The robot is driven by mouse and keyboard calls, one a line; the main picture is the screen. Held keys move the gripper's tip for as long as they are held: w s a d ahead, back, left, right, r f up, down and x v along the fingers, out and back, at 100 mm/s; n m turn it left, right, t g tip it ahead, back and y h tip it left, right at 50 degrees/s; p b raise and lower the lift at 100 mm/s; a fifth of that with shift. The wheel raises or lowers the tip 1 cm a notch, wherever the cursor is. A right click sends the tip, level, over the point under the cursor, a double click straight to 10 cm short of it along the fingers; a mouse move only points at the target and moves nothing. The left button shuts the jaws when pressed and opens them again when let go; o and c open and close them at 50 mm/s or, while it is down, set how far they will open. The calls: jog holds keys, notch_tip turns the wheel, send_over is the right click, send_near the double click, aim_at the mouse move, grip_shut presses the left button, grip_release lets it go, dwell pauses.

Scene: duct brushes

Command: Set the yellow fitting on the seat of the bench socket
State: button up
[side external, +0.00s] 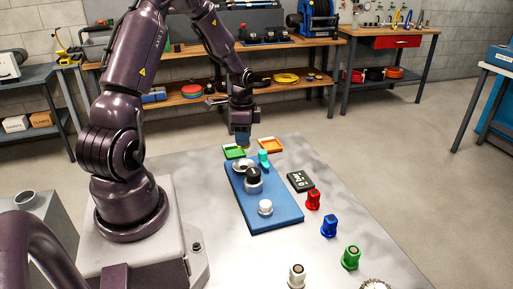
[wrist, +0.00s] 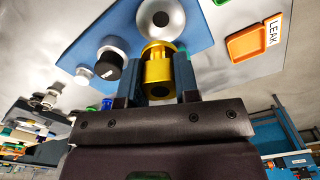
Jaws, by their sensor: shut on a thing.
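My gripper (wrist: 158,86) is shut on the yellow fitting (wrist: 158,68), which sits between its two blue fingers in the wrist view. In the side view my gripper (side external: 242,142) is above the far end of the blue board (side external: 283,217), and only a sliver of the fitting shows below the fingers. A round silver piece with a dark centre (wrist: 160,12), seemingly the bench socket, lies on the board just beyond the fitting in the wrist view. The silver piece also shows in the side view (side external: 241,168), below my gripper. A gap to the fitting is hard to judge.
Green (side external: 234,153) and orange (side external: 271,145) trays lie behind. Red (side external: 313,200), blue (side external: 329,226) and green (side external: 350,257) fittings stand right of the board.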

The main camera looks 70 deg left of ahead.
aim_at(244, 167)
jog(key=shift+a+f, duration=0.1)
jog(key=shift+f, duration=3.25)
jog(key=shift+f, duration=0.6)
jog(key=o, duration=1)
notch_tip(244, 167, up, 13)
jog(key=shift+s+n, duration=0.1)
jog(key=shift+n, duration=0.5)
jog(key=s+d+r+n+t, duration=0.1)
jog(key=s+d+r+t, duration=0.1)
jog(key=d+r, duration=0.4)
jog(key=s+d+r+n+t, duration=0.1)
jog(key=s+d+r, duration=0.2)
jog(key=d+r, duration=0.3)
jog(key=s+d+r+n+t, duration=0.1)
jog(key=d+r, duration=0.5)
jog(key=d, duration=0.8)
jog(key=shift+s+d+r+t, duration=0.2)
jog(key=shift+s+t, duration=0.2)
jog(key=shift+s, duration=0.2)
jog(key=shift+s+d+r+t, duration=0.1)
jog(key=shift+s+r+t, duration=0.1)
jog(key=shift+s+t, duration=0.3)
